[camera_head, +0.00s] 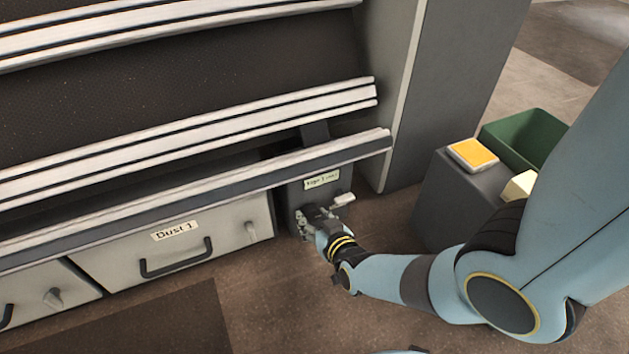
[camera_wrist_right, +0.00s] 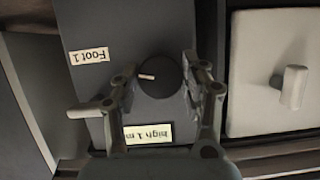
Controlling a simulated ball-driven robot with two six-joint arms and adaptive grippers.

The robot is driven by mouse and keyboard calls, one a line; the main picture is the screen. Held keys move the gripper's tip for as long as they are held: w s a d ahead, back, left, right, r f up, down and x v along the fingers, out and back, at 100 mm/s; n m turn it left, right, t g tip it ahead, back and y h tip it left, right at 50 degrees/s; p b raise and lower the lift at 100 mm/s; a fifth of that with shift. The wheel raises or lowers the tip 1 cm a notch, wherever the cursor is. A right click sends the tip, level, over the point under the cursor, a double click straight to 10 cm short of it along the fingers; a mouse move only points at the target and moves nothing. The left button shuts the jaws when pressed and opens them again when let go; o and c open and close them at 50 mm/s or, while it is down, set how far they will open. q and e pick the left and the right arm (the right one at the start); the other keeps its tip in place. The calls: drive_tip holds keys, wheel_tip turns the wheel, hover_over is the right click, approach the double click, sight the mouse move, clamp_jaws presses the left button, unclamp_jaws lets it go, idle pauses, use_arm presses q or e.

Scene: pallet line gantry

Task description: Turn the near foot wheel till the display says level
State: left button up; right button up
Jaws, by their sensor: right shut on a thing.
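The near foot wheel (camera_wrist_right: 160,78) is a dark round knob with a short pale mark, on a dark foot housing labelled "Foot 1" (camera_wrist_right: 88,56). The small display (camera_wrist_right: 148,133) beside it reads "high 1 m…", its end cut off by a finger. The display also shows in the head view (camera_head: 321,180), above my gripper. My right gripper (camera_head: 311,214) is shut on the wheel, one finger on each side of it in the right wrist view (camera_wrist_right: 161,88). In the head view the gripper hides the wheel. My left gripper is out of view.
Pale rails (camera_head: 200,189) run just above the gripper. A drawer labelled "Dust 1" (camera_head: 200,255) with a black handle stands left of the foot. A grey block (camera_head: 455,200) with an orange-topped pad (camera_head: 473,154) and a green bin (camera_head: 525,135) stand right. Front floor is open.

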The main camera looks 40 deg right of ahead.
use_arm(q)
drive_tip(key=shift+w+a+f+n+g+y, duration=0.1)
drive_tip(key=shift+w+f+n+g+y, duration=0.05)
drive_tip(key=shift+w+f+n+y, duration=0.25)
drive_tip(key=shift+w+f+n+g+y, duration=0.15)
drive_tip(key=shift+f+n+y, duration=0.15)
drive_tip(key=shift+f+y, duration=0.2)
use_arm(e)
drive_tip(key=n+h, duration=0.2)
drive_tip(key=n, duration=0.1)
drive_tip(key=shift+g, duration=0.3)
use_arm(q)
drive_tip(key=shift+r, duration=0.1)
use_arm(e)
drive_tip(key=o, duration=1.2)
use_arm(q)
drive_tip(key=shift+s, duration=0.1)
use_arm(e)
drive_tip(key=shift+r, duration=5)
